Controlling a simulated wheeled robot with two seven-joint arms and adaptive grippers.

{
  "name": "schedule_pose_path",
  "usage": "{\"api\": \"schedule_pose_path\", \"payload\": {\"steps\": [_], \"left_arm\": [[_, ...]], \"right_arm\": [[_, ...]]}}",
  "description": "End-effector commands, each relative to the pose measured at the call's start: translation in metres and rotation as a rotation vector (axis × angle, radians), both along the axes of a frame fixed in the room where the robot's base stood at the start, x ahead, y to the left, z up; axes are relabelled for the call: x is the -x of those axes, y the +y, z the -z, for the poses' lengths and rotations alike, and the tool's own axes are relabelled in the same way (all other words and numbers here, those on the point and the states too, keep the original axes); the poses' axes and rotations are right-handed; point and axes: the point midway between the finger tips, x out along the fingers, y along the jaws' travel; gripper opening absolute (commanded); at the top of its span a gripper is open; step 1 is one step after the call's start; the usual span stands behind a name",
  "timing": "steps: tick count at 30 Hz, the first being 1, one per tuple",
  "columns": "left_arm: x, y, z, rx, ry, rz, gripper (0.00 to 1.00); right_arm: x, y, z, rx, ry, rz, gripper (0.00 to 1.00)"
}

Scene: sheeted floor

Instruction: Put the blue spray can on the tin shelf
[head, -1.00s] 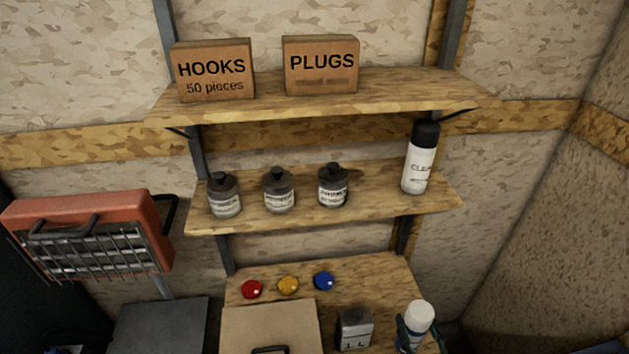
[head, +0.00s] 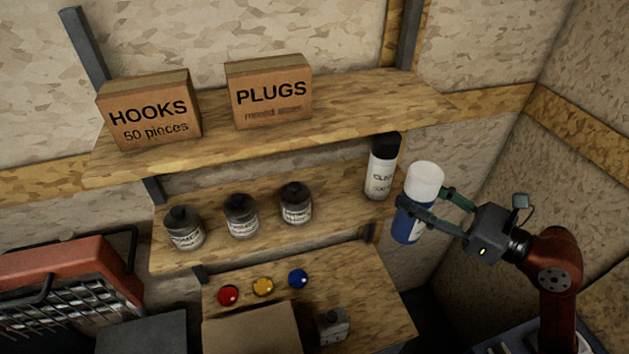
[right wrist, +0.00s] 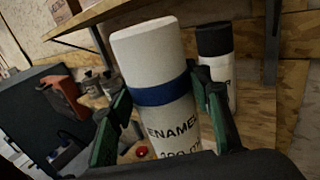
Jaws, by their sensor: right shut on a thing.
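The blue spray can (head: 404,226) has a white cap and is upright with a slight tilt. My right gripper (head: 424,197) is shut on it, with a finger on either side. It shows large in the right wrist view (right wrist: 160,95), with a blue band and the word ENAMEL. The tin shelf (head: 338,207) is the middle wooden board, with three dark-topped tins (head: 241,216) on its left and middle. The held can is in the air by the shelf's right end. My left gripper is out of view.
A white can with a black cap (head: 381,170) stands at the tin shelf's right end, close to the held can. The upper shelf (head: 370,108) carries two cartons (head: 270,92). Bare board lies between the tins and the black-capped can. Coloured buttons (head: 263,287) sit below.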

Motion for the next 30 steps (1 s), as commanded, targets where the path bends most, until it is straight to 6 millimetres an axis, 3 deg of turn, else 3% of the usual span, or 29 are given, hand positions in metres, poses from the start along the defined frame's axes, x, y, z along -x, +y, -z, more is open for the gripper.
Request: {"api": "schedule_pose_path", "payload": {"steps": [18, 25, 30], "left_arm": [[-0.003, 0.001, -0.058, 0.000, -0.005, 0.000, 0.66], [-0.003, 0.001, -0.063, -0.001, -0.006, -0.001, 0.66], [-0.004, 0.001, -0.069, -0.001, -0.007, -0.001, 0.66]], "right_arm": [[-0.104, 0.103, -0.005, -0.005, -0.002, 0.001, 0.00], [-0.117, 0.116, 0.002, -0.004, -0.001, 0.004, 0.00], [-0.117, 0.115, 0.024, -0.006, 0.003, 0.004, 0.00]]}}
